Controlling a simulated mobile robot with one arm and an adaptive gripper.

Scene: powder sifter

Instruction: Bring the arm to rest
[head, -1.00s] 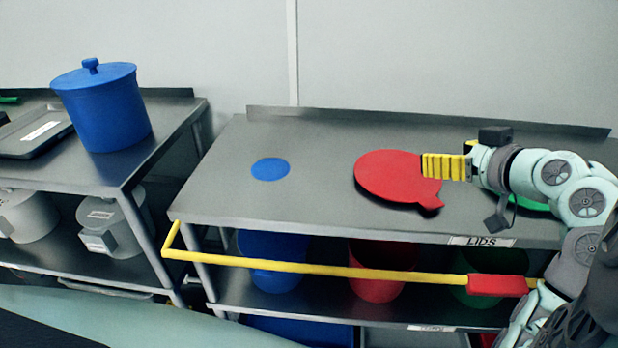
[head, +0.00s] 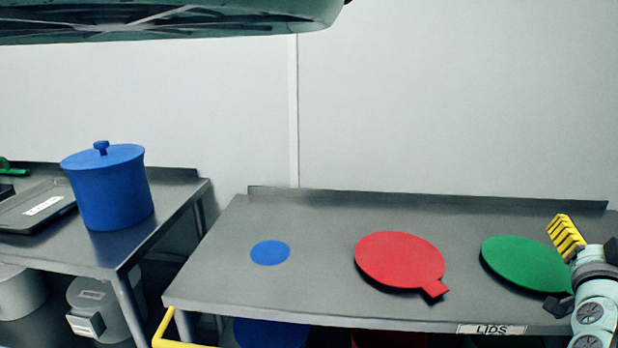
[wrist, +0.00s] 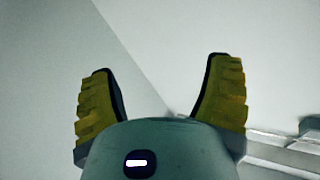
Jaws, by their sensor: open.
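My gripper (head: 567,238) is at the right edge of the head view, with its yellow ribbed fingers pointing up and to the left, in front of the green lid. In the wrist view my gripper (wrist: 162,95) shows both yellow fingers spread wide apart with nothing between them, only pale wall beyond. My arm runs down out of the head view at the lower right corner.
A steel table (head: 320,215) labelled LIDS carries a red lid (head: 398,258), a green lid (head: 520,262) and a blue disc (head: 270,252). A lidded blue pot (head: 108,190) stands on the left table (head: 165,210), near a grey tray (head: 35,212). A yellow rail (head: 168,330) shows below.

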